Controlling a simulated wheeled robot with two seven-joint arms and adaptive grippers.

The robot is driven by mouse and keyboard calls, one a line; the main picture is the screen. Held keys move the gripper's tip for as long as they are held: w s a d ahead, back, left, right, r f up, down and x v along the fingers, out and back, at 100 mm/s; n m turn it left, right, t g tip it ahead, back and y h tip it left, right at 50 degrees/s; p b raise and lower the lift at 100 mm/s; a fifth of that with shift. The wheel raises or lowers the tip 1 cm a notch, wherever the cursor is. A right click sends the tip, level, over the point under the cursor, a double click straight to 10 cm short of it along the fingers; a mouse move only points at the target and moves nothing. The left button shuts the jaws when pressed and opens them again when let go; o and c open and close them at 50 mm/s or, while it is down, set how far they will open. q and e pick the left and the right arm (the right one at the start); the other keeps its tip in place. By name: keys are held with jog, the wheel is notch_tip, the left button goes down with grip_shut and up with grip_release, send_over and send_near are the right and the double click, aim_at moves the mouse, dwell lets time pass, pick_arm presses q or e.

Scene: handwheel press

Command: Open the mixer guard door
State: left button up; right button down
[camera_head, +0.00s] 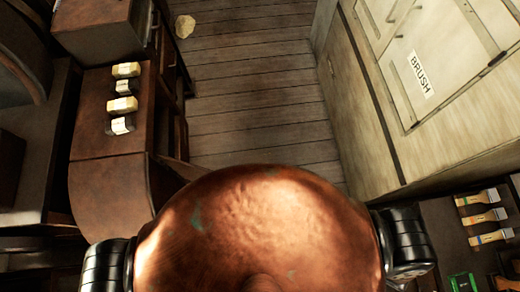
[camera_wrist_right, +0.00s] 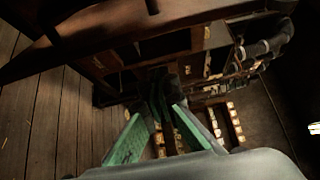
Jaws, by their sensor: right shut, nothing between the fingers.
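I cannot make out a mixer or its guard door for certain in either view. My right gripper (camera_wrist_right: 158,112) shows in the right wrist view as two green-padded fingers. It is shut with nothing held, in front of dark wooden shelving (camera_wrist_right: 165,45). I cannot see it touching anything. My left gripper is in neither view. In the head view only a rounded copper body and black joints at its sides fill the bottom, and they look like mine.
A pale cabinet with a panel labelled BRUSH (camera_head: 422,75) stands at the right. Brushes (camera_head: 482,215) lie at the lower right. The plank floor (camera_head: 255,85) between is mostly clear.

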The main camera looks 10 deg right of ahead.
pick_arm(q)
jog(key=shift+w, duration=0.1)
pick_arm(e)
jog(key=v, duration=1.2)
jog(key=shift+f, duration=0.1)
jog(key=w+d+f+n+h, duration=0.1)
jog(key=w+d+f+h, duration=0.25)
jog(key=f, duration=0.35)
jog(key=w+d+f+n+h, duration=0.2)
jog(key=d+f, duration=0.2)
jog(key=f, duration=0.2)
jog(key=s+d+f+n+g+h, duration=0.25)
jog(key=d+f+h, duration=0.35)
jog(key=d+f, duration=0.65)
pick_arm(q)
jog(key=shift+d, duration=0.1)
pick_arm(e)
jog(key=s+d+f+n+g+h, duration=0.1)
jog(key=s+f+g, duration=0.2)
jog(key=s+f, duration=0.4)
jog(key=s+f+n+g+h, duration=0.2)
jog(key=s+f, duration=0.6)
jog(key=s, duration=0.8)
jog(key=shift+s+d+g, duration=0.2)
jog(key=shift+d+g, duration=0.15)
jog(key=shift+g, duration=0.9)
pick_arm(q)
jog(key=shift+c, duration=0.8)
